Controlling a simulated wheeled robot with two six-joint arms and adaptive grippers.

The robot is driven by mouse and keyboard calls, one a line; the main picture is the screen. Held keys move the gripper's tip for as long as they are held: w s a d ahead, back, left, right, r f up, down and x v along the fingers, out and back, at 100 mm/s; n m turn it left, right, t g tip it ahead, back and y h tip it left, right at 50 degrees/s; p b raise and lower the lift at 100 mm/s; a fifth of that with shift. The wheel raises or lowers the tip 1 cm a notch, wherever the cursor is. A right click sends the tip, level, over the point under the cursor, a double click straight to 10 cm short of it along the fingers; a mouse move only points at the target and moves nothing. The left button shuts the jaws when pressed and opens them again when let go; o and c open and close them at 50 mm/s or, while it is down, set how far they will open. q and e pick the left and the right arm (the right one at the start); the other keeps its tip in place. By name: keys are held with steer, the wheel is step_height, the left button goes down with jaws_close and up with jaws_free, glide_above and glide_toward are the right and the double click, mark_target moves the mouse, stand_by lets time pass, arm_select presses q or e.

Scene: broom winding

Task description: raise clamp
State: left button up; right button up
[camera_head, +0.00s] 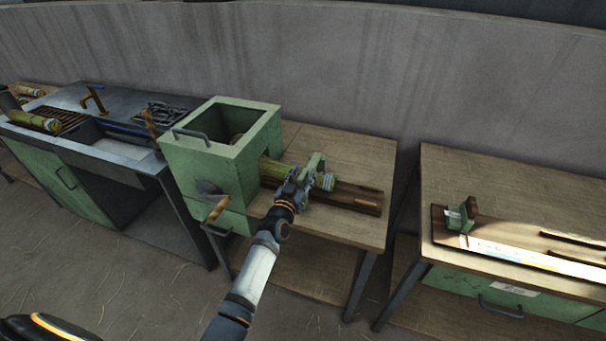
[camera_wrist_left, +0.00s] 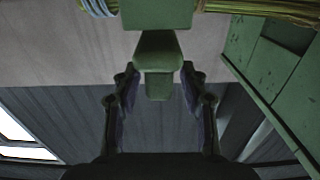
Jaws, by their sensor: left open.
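The green clamp (camera_head: 316,164) stands over the wooden rails of the winding bench, right of the green machine box (camera_head: 235,150). My left gripper (camera_head: 299,178) is at the clamp's near side. In the left wrist view, the open fingers (camera_wrist_left: 158,88) stand on both sides of a green tapered piece of the clamp (camera_wrist_left: 158,50), with gaps on both sides. A straw bundle (camera_head: 272,169) reaches from the box towards the clamp. In the wrist view the straw (camera_wrist_left: 255,8) shows at the top right, and pale blue strands at the top left. My right gripper is not in view.
A metal sink bench (camera_head: 100,135) stands to the left. A separate wooden table (camera_head: 500,170) on the right carries a small green fixture (camera_head: 458,218). A wooden-handled tool (camera_head: 217,208) projects from the box front. The bench's right end (camera_head: 360,160) is clear.

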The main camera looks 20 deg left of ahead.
arm_select(q)
steer(key=shift+w, duration=0.2)
jaws_close()
stand_by(0.4)
